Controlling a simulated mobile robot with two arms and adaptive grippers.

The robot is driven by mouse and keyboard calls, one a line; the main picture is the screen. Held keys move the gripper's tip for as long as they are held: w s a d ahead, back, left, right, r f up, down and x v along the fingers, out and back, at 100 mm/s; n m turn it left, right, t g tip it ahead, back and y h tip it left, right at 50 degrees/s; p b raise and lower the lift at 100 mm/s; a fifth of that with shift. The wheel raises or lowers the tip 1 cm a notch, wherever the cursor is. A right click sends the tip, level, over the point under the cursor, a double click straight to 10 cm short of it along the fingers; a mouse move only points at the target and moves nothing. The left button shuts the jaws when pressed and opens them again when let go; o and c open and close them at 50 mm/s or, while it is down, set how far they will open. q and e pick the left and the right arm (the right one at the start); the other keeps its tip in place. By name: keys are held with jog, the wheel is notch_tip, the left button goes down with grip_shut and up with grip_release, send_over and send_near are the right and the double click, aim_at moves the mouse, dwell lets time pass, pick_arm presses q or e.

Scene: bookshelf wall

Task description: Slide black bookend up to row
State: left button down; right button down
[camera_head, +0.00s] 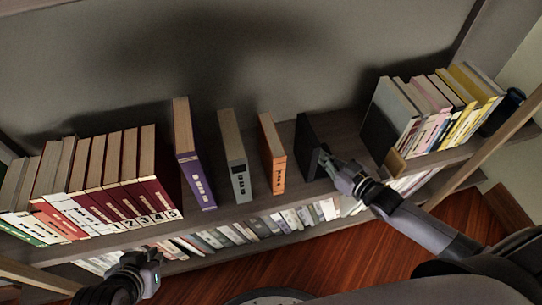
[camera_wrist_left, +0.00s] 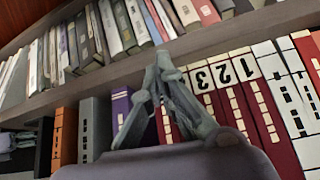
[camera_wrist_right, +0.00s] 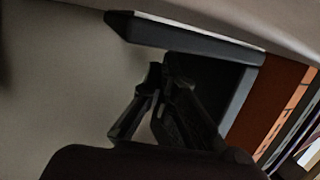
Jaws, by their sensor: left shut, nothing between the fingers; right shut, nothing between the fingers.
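The black bookend (camera_head: 306,135) stands upright on the shelf, just right of the orange book (camera_head: 271,152), with a small gap between them. In the right wrist view the dark bookend (camera_wrist_right: 195,75) is just beyond the fingers, with the orange book (camera_wrist_right: 265,105) past it. My right gripper (camera_head: 326,164) is shut and empty, close to the bookend's right side; I cannot tell whether it touches. The row of red numbered books (camera_head: 118,183) stands at the left. My left gripper (camera_head: 152,268) is shut and empty, low in front of the shelf; its fingertips (camera_wrist_left: 163,62) meet in its wrist view.
A purple book (camera_head: 192,155) and a grey book (camera_head: 234,155) stand apart, with gaps, between the red row and the orange book. More books (camera_head: 437,105) and a dark cup (camera_head: 503,110) stand at the right. A lower shelf holds several books (camera_head: 245,230).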

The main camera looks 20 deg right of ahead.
aim_at(305, 167)
jog(key=shift+a, duration=0.1)
jog(key=shift+a+p, duration=0.4)
jog(key=shift+a, duration=0.8)
jog(key=shift+a+p, duration=0.75)
jog(key=shift+a, duration=0.55)
pick_arm(q)
jog(key=s+a+g, duration=0.2)
jog(key=s+g, duration=0.1)
jog(key=s, duration=0.2)
jog(key=shift+s+y, duration=0.4)
pick_arm(e)
jog(key=shift+a, duration=0.95)
pick_arm(q)
jog(key=shift+d+r+p, duration=0.1)
jog(key=shift+p, duration=0.2)
